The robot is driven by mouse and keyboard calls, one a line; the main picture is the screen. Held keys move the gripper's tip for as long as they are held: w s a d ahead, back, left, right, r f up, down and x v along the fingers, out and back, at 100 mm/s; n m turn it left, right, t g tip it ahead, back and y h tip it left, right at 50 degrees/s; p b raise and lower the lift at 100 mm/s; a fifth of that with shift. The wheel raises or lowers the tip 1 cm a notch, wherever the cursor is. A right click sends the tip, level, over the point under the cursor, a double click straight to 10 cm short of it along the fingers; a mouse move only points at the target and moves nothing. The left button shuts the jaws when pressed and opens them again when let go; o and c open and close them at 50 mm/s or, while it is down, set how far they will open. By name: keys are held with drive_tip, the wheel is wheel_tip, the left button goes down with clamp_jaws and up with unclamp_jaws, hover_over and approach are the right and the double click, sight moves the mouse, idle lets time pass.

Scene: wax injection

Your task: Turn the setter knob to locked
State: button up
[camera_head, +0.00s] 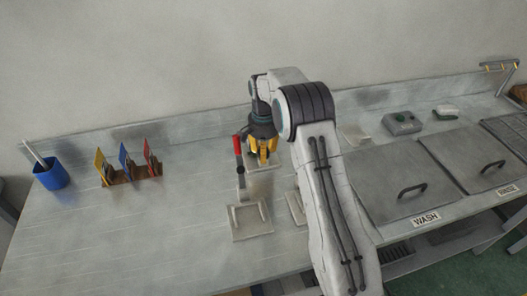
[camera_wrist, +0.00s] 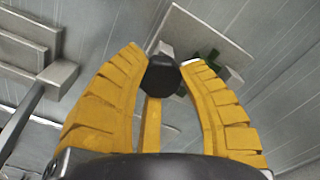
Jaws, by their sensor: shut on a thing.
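My gripper (camera_head: 263,152) reaches down over the middle of the bench. Its yellow fingers are at a grey plate (camera_head: 268,163) near the back. In the wrist view my gripper (camera_wrist: 162,68) is closed around a black knob (camera_wrist: 163,78), with a fingertip on either side of it. I take this to be the setter knob; no locked or unlocked mark is readable. Behind it are a grey plate (camera_wrist: 205,22) and dark green parts (camera_wrist: 208,60), partly covered by the fingers. The knob is hidden in the head view.
A red-handled lever (camera_head: 238,146) stands close left of my gripper, above a grey base (camera_head: 250,221). A blue cup (camera_head: 51,175) and coloured cards (camera_head: 124,156) stand left. WASH (camera_head: 390,187) and RINSE (camera_head: 472,156) lids are right. The bench's front left is clear.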

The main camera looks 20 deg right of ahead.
drive_tip(key=shift+s+f, duration=0.1)
drive_tip(key=shift+f, duration=0.05)
drive_tip(key=o, duration=1.2)
wheel_tip(320, 180, up, 12)
drive_tip(key=shift+r, duration=0.1)
idle(0.4)
